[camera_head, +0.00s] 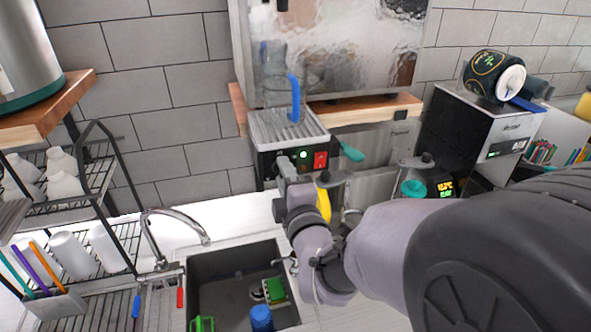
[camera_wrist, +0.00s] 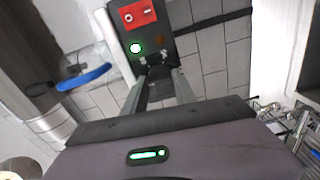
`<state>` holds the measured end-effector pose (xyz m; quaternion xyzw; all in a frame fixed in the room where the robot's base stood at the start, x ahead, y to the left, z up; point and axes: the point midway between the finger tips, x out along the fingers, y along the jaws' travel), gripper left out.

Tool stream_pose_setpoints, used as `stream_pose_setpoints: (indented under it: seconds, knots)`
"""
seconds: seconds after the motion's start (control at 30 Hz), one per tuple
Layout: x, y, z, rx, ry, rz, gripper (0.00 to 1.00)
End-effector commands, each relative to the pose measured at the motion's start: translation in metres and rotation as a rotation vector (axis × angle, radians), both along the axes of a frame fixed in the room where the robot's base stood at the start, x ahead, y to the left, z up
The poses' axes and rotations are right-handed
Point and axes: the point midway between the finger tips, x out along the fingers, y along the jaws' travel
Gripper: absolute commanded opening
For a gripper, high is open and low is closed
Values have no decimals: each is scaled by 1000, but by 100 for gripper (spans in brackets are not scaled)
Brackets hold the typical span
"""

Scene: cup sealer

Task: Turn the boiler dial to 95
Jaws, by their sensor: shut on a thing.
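The boiler (camera_head: 285,124) is a box with a ribbed grey top and a black front panel. The panel carries a lit green light and a red switch. The wrist view shows the red switch (camera_wrist: 138,14) and green light (camera_wrist: 136,48) close up on the panel (camera_wrist: 160,40). My gripper (camera_head: 284,166) is at the lower left of the panel, and in the wrist view its fingers (camera_wrist: 158,72) meet the panel just beside the green light. It is shut on the dial, which is mostly hidden between the fingertips. I cannot read the dial's setting.
A sink (camera_head: 215,275) with a curved tap (camera_head: 165,225) lies below. A blue upright handle (camera_head: 294,98) stands on the boiler. A teal-handled tool (camera_head: 351,152) is just right of it. A wire rack (camera_head: 95,170) stands at left, a black machine (camera_head: 455,130) at right.

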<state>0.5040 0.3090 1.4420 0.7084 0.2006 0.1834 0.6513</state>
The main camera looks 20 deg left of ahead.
Motion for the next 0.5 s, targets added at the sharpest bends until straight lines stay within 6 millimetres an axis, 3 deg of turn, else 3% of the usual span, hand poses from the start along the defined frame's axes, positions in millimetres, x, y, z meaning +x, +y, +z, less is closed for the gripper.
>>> stream_pose_setpoints:
  seconds: [0.5]
  knots:
    - [0, 0, -8, 387, 230, 0, 0]
